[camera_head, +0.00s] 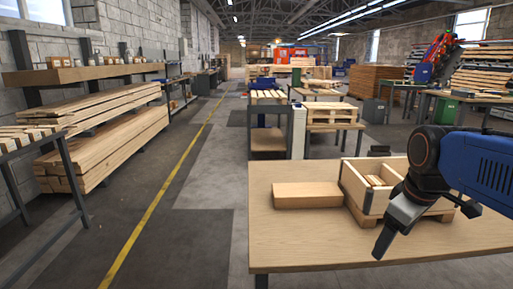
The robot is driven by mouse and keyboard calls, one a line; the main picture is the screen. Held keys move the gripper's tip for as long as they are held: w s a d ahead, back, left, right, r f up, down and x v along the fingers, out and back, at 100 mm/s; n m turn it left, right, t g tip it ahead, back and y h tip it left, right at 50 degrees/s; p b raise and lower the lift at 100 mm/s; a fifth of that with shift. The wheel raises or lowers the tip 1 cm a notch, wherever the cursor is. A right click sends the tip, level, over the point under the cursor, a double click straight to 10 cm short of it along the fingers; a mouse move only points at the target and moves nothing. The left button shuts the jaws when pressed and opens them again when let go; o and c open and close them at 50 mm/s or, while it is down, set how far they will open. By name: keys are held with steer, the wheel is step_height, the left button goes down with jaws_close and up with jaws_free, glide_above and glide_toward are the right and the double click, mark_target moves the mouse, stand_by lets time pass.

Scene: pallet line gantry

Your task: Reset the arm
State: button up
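My arm comes in from the right edge, with a blue link and a dark wrist joint. My gripper (383,243) hangs at its end, pointing down over the right part of the wooden table (300,245). It is in front of a wooden box (357,183) and hides part of that box. Only one dark finger shows clearly, so I cannot tell whether the gripper is open or shut. Nothing held shows at its tip.
A wooden block (307,195) lies left of the box, which holds small wooden pieces (375,180). The table's front left is clear. Lumber stacks (105,150) line the left wall. A yellow floor line (160,205) runs along the open aisle.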

steer(key=s+a+f+m+t, duration=0.1)
steer(key=s+a+f+m, duration=0.2)
steer(key=s+f+m, duration=0.3)
steer(key=s+f, duration=0.2)
steer(key=s, duration=0.1)
steer(key=shift+s+f+t, duration=0.15)
steer(key=shift+s+t, duration=0.15)
steer(key=shift+s, duration=0.05)
